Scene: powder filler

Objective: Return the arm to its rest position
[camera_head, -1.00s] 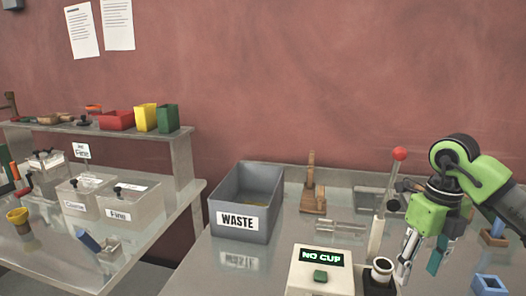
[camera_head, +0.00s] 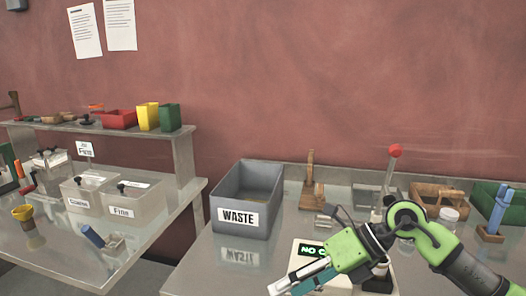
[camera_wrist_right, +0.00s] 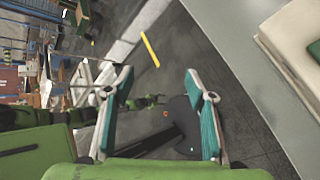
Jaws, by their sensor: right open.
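My right arm comes in from the lower right in the head view. Its green gripper (camera_head: 303,277) points left and down, in front of the powder filler (camera_head: 308,250), and covers part of its display. In the right wrist view the gripper's two teal-padded fingers (camera_wrist_right: 160,115) are spread apart with nothing between them. Beyond them are the grey floor and a dark base, which is below the table edge. My left gripper does not show in the head view.
A grey WASTE bin (camera_head: 246,200) stands left of the filler. A lever with a red knob (camera_head: 394,150) rises behind my arm. A wooden holder (camera_head: 435,196) and a green bin (camera_head: 492,193) are at the back right. The left table (camera_head: 60,262) holds powder containers.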

